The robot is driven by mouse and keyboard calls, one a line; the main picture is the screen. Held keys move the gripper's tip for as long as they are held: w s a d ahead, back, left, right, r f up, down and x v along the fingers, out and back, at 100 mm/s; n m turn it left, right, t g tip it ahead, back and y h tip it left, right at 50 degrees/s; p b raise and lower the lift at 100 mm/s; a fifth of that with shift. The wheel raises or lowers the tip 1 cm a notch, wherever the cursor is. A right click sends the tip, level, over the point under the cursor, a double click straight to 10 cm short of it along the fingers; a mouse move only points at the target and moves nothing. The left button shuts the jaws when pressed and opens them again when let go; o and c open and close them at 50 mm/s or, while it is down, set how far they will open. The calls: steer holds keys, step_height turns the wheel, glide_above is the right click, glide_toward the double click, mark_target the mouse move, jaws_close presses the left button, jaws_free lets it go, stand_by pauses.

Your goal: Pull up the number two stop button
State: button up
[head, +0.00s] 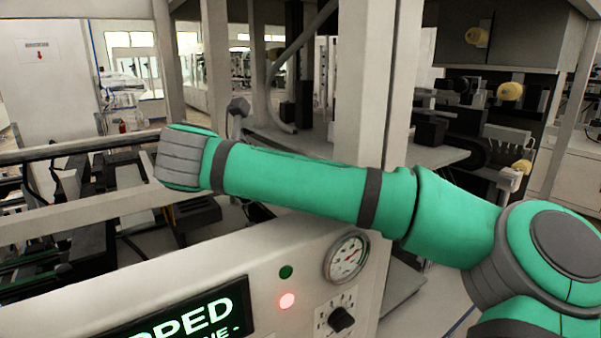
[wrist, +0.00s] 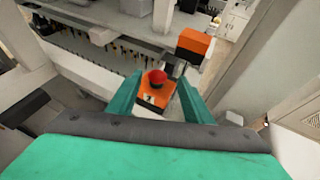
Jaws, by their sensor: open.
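In the wrist view a red mushroom-shaped stop button (wrist: 156,77) sits on an orange box (wrist: 152,93) with a small pale label. The label is too small to read, so I cannot tell the number. My gripper (wrist: 159,80) is open, with one teal finger on each side of the button in this picture. I cannot tell how far the fingertips are from it, and no contact is clear. In the head view my arm reaches across to the left; the button and my fingers do not show there.
Another orange box (wrist: 194,42) stands just beyond, up and right in the wrist view. In the head view a pale console carries a display (head: 180,320) reading "PPED", a lit red lamp (head: 287,300), a dark green lamp (head: 286,271), a gauge (head: 346,257) and a black knob (head: 341,319).

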steer(key=v, duration=0.7)
steer(key=shift+s+a, duration=0.2)
steer(key=shift+a, duration=0.2)
steer(key=shift+r, duration=0.15)
